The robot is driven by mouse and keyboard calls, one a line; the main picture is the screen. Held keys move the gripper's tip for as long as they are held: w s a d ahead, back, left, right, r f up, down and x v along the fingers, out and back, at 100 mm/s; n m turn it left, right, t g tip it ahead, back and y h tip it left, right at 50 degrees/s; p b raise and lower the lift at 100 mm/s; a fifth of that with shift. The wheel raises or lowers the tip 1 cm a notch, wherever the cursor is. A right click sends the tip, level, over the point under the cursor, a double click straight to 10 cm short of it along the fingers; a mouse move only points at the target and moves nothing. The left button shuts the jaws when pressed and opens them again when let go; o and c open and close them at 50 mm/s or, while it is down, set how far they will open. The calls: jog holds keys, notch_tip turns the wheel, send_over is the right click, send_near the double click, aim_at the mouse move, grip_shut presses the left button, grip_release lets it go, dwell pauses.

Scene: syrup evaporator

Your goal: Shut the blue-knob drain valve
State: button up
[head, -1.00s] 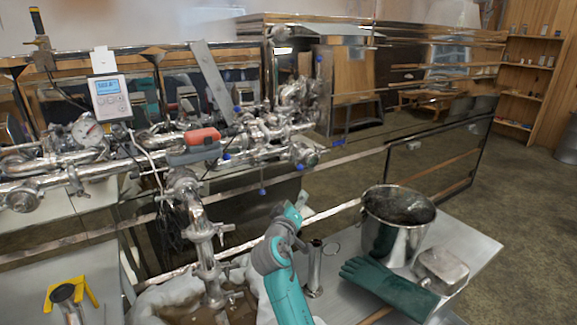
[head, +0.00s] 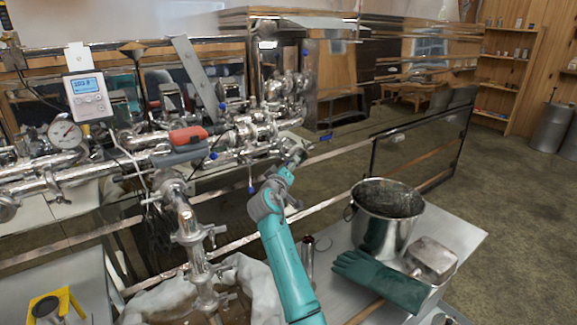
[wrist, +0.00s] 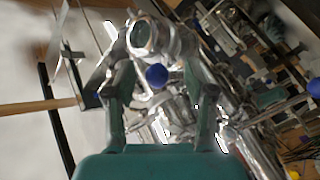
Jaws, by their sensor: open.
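A blue knob (wrist: 157,75) shows between my gripper's fingers in the wrist view, below a round steel pipe end (wrist: 143,36). I cannot tell whether the fingers touch it. My gripper (wrist: 158,58) is open, one finger on each side of the knob. In the head view my gripper (head: 292,154) is at the right end of the steel pipework (head: 250,128), and the knob between its fingers is hidden there. Another blue knob (head: 250,189) hangs below the pipes, left of my gripper. A second blue knob (wrist: 314,88) shows at the wrist view's right edge.
A steel bucket (head: 385,232), a green glove (head: 378,280) and a metal box (head: 431,258) stand on the bench at right. A red-handled tool (head: 188,135) lies on the pipes. A gauge (head: 65,133) and a display (head: 87,95) are at left.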

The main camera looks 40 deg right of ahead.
jog(key=shift+w+d, duration=0.25)
jog(key=shift+d, duration=0.15)
grip_shut()
